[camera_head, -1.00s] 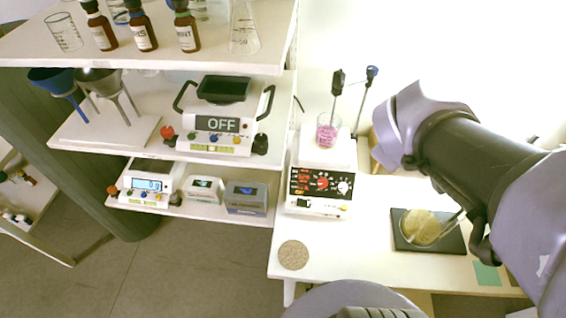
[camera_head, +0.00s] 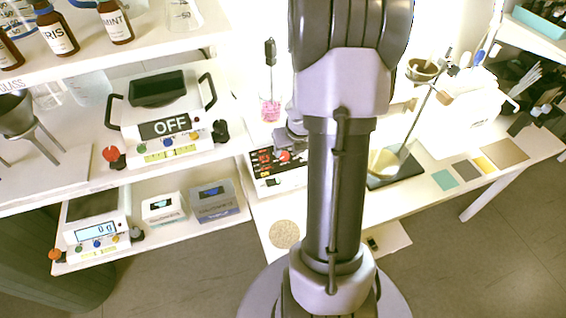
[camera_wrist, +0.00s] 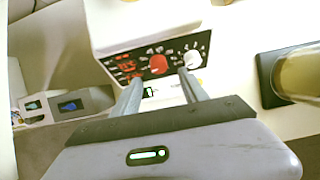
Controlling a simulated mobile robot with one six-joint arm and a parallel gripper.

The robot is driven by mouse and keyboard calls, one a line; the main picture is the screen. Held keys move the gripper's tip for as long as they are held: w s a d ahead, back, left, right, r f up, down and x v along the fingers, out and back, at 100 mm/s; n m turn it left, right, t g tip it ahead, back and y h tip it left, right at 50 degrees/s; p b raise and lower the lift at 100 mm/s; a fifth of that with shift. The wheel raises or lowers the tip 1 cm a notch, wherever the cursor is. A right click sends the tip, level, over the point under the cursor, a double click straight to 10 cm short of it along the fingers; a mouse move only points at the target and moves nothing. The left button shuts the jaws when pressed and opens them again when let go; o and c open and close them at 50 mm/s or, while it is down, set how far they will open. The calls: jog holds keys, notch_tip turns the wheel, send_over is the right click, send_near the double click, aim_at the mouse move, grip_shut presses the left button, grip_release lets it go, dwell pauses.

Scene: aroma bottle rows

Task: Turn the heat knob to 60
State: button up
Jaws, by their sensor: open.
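The hotplate stirrer (camera_head: 275,160) stands on the white bench behind my arm in the head view, with red lit readouts on its dark front panel. The wrist view shows the panel (camera_wrist: 125,62) with a red knob (camera_wrist: 158,64) and a white knob (camera_wrist: 193,58) to its right. The scale markings are too small to read. My gripper (camera_wrist: 161,74) is open and empty, pointing at the panel. The red knob appears between its fingertips; contact cannot be told. In the head view my arm hides the panel's right part.
A beaker with pink liquid (camera_head: 269,110) is on the stirrer's top. A dark pad (camera_head: 400,172) with a vessel of yellowish content lies to the right. A round cork-like disc (camera_head: 285,234) lies at the bench front. A shelf with scales (camera_head: 165,128) stands left.

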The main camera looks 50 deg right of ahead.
aim_at(285, 156)
jog(key=b+x, duration=0.2)
jog(key=x, duration=0.4)
jog(key=shift+w+b, duration=0.1)
jog(key=shift+b, duration=0.25)
jog(key=shift+r, duration=0.1)
grip_shut()
